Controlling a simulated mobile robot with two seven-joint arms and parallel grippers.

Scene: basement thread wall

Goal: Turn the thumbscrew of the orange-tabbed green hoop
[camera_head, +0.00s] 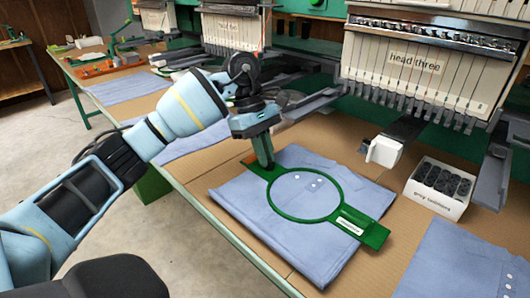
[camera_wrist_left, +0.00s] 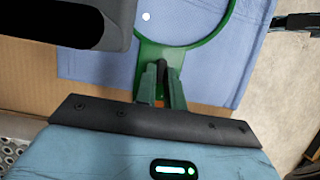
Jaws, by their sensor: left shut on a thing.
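The green hoop (camera_head: 312,216) lies flat on a folded blue shirt (camera_head: 250,222) on the table. A bit of its orange tab (camera_head: 250,158) shows at its far left end, beside the fingers. Its other end has a green bracket with a white label (camera_head: 350,226). My left gripper (camera_head: 264,160) points down at the tabbed end. In the left wrist view its fingers (camera_wrist_left: 161,88) are closed around a dark thumbscrew (camera_wrist_left: 160,74) at the hoop's green end (camera_wrist_left: 152,50). The fingers hide most of the screw. My right gripper is not in view.
A white box of dark bobbins (camera_head: 438,188) stands right of the hoop. A white block on a machine arm (camera_head: 384,151) juts out above the table. Machine head three (camera_head: 415,75) hangs behind. Another blue shirt (camera_head: 460,262) lies front right. Bare table shows between the shirts.

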